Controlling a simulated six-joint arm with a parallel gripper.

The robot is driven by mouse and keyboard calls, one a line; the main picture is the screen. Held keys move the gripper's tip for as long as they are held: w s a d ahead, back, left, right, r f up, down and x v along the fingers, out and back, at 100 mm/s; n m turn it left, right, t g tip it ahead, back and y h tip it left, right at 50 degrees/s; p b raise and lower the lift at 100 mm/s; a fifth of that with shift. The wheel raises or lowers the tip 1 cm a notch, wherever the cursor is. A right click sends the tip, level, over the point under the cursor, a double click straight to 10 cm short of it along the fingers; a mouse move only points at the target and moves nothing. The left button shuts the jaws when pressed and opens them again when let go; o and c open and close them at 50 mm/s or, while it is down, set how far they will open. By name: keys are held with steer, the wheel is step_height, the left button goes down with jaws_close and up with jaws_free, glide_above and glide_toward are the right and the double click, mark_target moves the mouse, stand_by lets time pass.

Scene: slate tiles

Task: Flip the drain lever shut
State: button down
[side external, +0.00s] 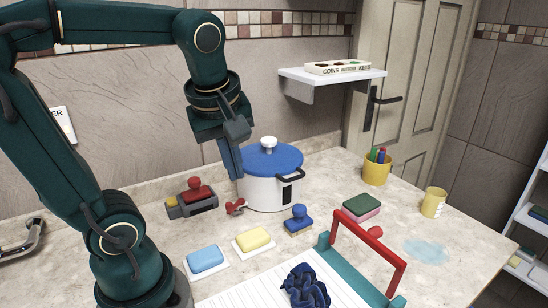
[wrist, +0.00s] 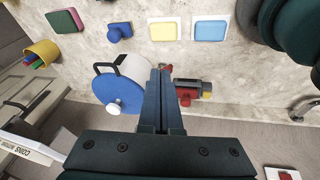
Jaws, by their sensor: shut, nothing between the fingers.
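A white pot (side external: 268,190) with a blue lid (side external: 274,158) stands on the counter. A small red lever-like piece (side external: 235,206) sits low at the pot's left side, and I take it for the drain lever; its exact position is too small to tell. In the wrist view, a bit of red (wrist: 167,68) shows beside my fingertips. My gripper (side external: 238,176) is shut and empty, pointing down at the pot's left side, above the red piece. The wrist view shows its fingers (wrist: 160,72) together, hiding part of the pot's side.
A grey block with a red knob (side external: 195,195) stands left of the pot. A blue-handled stamp (side external: 298,219), yellow sponge (side external: 253,239) and blue sponge (side external: 206,258) lie in front. A red-barred frame (side external: 368,245) and yellow pen cup (side external: 376,171) are at right.

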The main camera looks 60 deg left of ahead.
steer(key=a+f+n+g, duration=0.2)
steer(key=a+n, duration=0.3)
steer(key=a, duration=0.1)
steer(key=w+a+f+n+g, duration=0.1)
steer(key=a+f+n+g, duration=0.1)
steer(key=a+n, duration=0.3)
steer(key=shift+a+g, duration=0.6)
steer(key=shift+a, duration=0.25)
steer(key=shift+f, duration=0.1)
steer(key=x, duration=0.9)
steer(key=shift+s+a, duration=0.1)
steer(key=shift+w+d+f, duration=0.25)
steer(key=shift+w+d, duration=0.2)
steer(key=shift+w+d+f, duration=0.3)
steer(key=shift+w+d, duration=0.1)
steer(key=shift+w, duration=0.05)
steer(key=shift+w+d, duration=0.4)
steer(key=shift+d, duration=0.1)
